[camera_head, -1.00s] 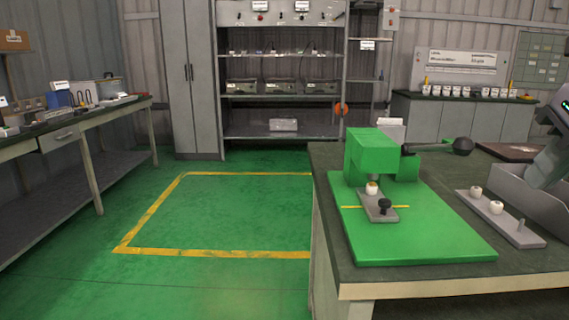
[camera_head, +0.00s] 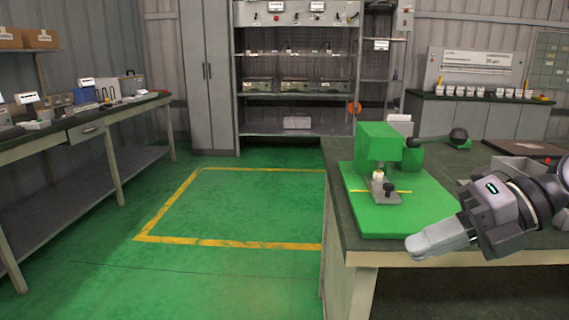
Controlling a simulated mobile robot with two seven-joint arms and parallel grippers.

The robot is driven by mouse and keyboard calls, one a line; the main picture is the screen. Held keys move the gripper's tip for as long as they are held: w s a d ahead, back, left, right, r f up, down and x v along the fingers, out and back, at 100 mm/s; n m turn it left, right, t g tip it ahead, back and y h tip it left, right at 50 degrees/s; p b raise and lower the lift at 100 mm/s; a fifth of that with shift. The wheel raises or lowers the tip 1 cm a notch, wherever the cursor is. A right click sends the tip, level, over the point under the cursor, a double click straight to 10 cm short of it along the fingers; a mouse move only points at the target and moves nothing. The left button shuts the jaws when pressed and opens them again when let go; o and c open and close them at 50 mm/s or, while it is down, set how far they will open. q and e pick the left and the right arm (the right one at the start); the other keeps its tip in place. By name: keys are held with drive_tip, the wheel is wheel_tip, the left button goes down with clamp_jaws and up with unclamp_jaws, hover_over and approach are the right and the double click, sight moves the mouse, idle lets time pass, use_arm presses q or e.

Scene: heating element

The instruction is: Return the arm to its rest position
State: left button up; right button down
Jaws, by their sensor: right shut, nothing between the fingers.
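My right gripper (camera_head: 415,245) reaches in from the right edge, in front of the workbench's near edge. Its fingers are together and empty, pointing left. The green press (camera_head: 378,142) stands on its green base plate (camera_head: 365,222) on the bench, behind and to the left of the gripper. My left gripper is out of view.
The dark-topped workbench (camera_head: 340,215) fills the right; a grey bin (camera_head: 515,165) is partly hidden behind my right arm. A long bench (camera_head: 90,128) lines the left wall. Shelving (camera_head: 297,123) stands at the back. The green floor (camera_head: 235,205) inside the yellow lines is clear.

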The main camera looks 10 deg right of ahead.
drive_tip(key=w+a+f+m+t+h, duration=0.1)
drive_tip(key=w+f+m+t, duration=0.2)
drive_tip(key=f+m+t, duration=0.5)
drive_tip(key=w+a+f+m+t+h, duration=0.15)
drive_tip(key=f+m+t, duration=0.35)
drive_tip(key=f+m, duration=0.6)
drive_tip(key=s+a+f+m+g+h, duration=0.3)
drive_tip(key=s+f+m, duration=0.3)
drive_tip(key=f, duration=0.4)
drive_tip(key=s+a+f+m+g+h, duration=0.3)
drive_tip(key=s+a+f+m+g, duration=0.15)
drive_tip(key=f+m, duration=0.35)
use_arm(q)
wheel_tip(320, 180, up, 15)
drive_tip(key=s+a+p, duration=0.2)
drive_tip(key=p, duration=1.7)
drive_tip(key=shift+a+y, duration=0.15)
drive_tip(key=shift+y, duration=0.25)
use_arm(e)
wheel_tip(320, 180, up, 14)
drive_tip(key=s+d+n, duration=0.1)
drive_tip(key=s+d, duration=0.1)
drive_tip(key=shift+s+d, duration=0.25)
drive_tip(key=shift+d, duration=0.15)
